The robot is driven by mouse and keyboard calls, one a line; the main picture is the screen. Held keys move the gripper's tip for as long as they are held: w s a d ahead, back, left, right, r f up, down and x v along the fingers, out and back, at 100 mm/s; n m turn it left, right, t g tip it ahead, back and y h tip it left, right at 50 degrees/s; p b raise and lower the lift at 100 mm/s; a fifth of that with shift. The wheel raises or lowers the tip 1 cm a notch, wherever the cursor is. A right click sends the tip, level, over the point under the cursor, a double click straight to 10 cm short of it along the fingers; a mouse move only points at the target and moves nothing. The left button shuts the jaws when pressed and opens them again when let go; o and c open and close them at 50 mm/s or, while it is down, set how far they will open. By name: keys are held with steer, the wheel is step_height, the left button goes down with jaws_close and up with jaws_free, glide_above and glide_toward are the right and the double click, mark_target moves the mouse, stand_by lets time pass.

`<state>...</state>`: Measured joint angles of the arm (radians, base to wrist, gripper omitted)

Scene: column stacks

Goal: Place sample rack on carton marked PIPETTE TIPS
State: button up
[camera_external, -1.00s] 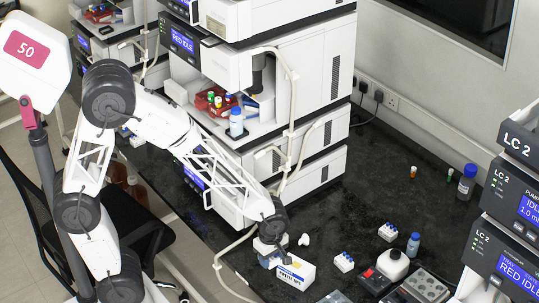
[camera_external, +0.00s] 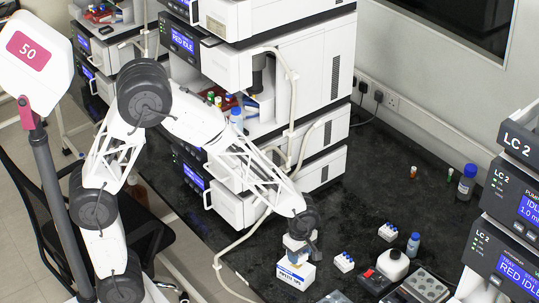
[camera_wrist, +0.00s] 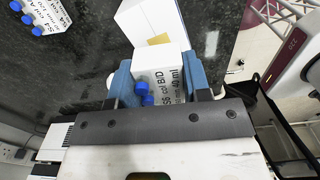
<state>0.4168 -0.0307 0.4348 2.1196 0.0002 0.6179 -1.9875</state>
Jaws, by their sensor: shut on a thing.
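My gripper (camera_wrist: 170,85) is shut on a white sample rack (camera_wrist: 168,65) with blue-capped vials; black print shows on the rack between the blue fingers. In the external view my gripper (camera_external: 296,256) is just above the white carton marked PIPETTE TIPS (camera_external: 292,277), and the held rack is mostly hidden by the hand. The carton also shows in the wrist view (camera_wrist: 138,20), beyond the rack, with a yellow patch near its edge. I cannot tell whether the rack touches the carton.
Similar racks with blue caps (camera_external: 344,262) (camera_external: 388,232) stand to the right. A pale hose (camera_external: 225,258) runs left of the carton. Dark bench (camera_external: 350,205) behind is clear.

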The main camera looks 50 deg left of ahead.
mark_target(298, 267)
steer(key=shift+f, duration=1.75)
steer(key=shift+f, duration=0.2)
steer(key=o, duration=0.9)
steer(key=shift+o, duration=0.2)
steer(key=shift+r, duration=0.2)
steer(key=shift+r, duration=6)
